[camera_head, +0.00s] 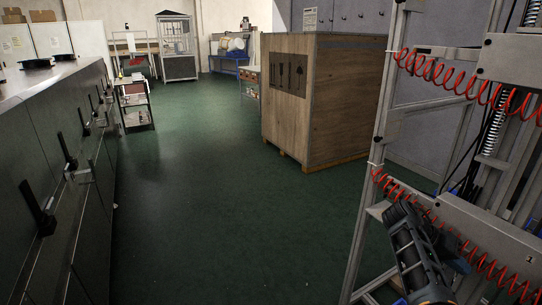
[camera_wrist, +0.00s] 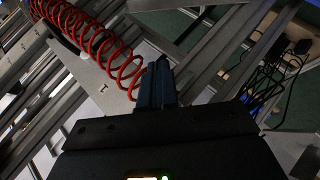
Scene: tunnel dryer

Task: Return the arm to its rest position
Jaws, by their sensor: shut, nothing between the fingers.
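My gripper (camera_wrist: 158,82) shows in the wrist view with its two dark fingers together and nothing between them. Red coiled hose (camera_wrist: 95,40) and grey metal frame bars lie close behind the fingers. I cannot tell whether the fingers touch the hose. In the head view, part of my dark arm shows at the lower right, in front of the metal frame (camera_head: 370,215). The fingertips cannot be made out in the head view.
The metal frame carries red coiled hoses (camera_head: 450,82) and stands close on the right. A wooden crate (camera_head: 325,110) stands behind it. Dark cabinets (camera_head: 50,170) with handles line the left side. The green floor (camera_head: 200,200) between them is clear.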

